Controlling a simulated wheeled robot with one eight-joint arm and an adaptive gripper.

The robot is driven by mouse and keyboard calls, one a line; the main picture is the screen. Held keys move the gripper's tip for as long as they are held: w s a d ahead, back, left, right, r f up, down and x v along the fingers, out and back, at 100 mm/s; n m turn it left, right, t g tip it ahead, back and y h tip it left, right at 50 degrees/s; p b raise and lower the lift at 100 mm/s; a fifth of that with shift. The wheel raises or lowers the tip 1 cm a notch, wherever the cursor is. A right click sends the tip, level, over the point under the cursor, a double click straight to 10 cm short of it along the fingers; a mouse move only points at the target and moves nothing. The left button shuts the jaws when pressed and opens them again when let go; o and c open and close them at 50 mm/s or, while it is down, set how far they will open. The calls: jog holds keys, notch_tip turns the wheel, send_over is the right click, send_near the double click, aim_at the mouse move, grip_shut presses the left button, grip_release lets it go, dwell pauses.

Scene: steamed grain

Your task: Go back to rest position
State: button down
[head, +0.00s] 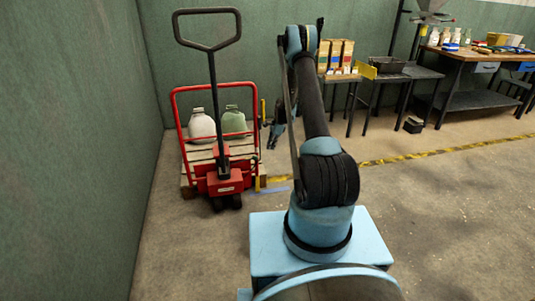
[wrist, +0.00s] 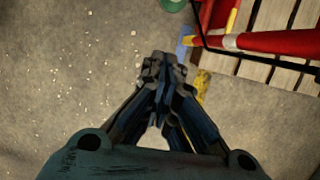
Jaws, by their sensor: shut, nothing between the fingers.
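My gripper (wrist: 163,66) points down over bare concrete floor in the wrist view, its fingers together at the tips with nothing between them. In the head view my gripper (head: 271,142) is small and partly hidden behind my blue and black arm. It hangs just right of a red pallet truck (head: 224,182), apart from it as far as I can tell. The arm rises from my blue base and reaches forward.
A green wall (head: 65,150) is at left. Side tables and a workbench (head: 462,54) line the back right.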

jog(key=shift+d+r, duration=0.15)
jog(key=shift+r, duration=0.1)
jog(key=s+d+r+n, duration=0.15)
jog(key=s+r, duration=0.25)
jog(key=r, duration=0.6)
jog(key=s+r+n, duration=0.2)
jog(key=s+r, duration=0.2)
jog(key=r, duration=0.5)
jog(key=s+d+r+n+t+h, duration=0.15)
jog(key=s+r+n, duration=0.25)
jog(key=s+r, duration=1.05)
jog(key=s+d+r+n, duration=0.1)
jog(key=s+r+n, duration=0.1)
jog(key=s, duration=0.7)
jog(key=s+d+r+n, duration=0.1)
jog(key=s+n, duration=0.1)
jog(key=s, duration=0.8)
jog(key=s+f+n, duration=0.2)
jog(key=s+f, duration=0.1)
jog(key=s, duration=0.5)
jog(key=s+d+f+n+t+h, duration=0.1)
jog(key=s+f+n, duration=0.2)
jog(key=s, duration=0.4)
jog(key=shift+s+d+f, duration=0.15)
jog(key=shift+s+f, duration=0.2)
jog(key=shift+f, duration=0.15)
